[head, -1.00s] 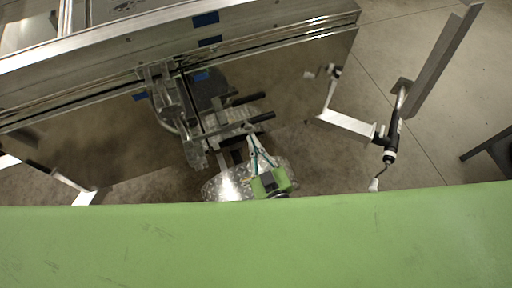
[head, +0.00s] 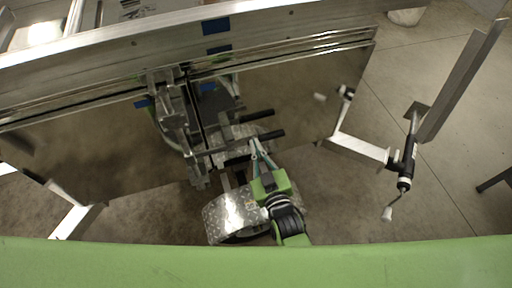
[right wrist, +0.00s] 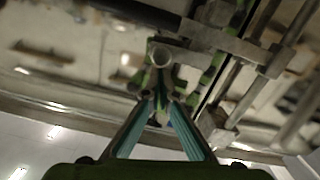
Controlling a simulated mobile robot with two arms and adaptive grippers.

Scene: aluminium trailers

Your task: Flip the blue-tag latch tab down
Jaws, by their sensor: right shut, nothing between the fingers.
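The metal latch assembly (head: 185,120) hangs below the trailer's long aluminium rail, with two black-gripped handles (head: 258,116) sticking out to its right. Blue tags show on the rail (head: 215,25) and beside the assembly (head: 141,103); I cannot tell which part is the latch tab. My right gripper (head: 255,143) has its teal fingers reaching up just below the lower handle; I cannot tell if they touch anything. In the right wrist view the fingers (right wrist: 158,98) converge, shut and empty, near a round tube end (right wrist: 160,54). My left gripper is not in view.
A diamond-plate fender (head: 235,212) lies below and left of my right gripper. A white bracket (head: 358,149) and a crank jack (head: 405,165) stand to the right. Bare concrete floor shows at the far right.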

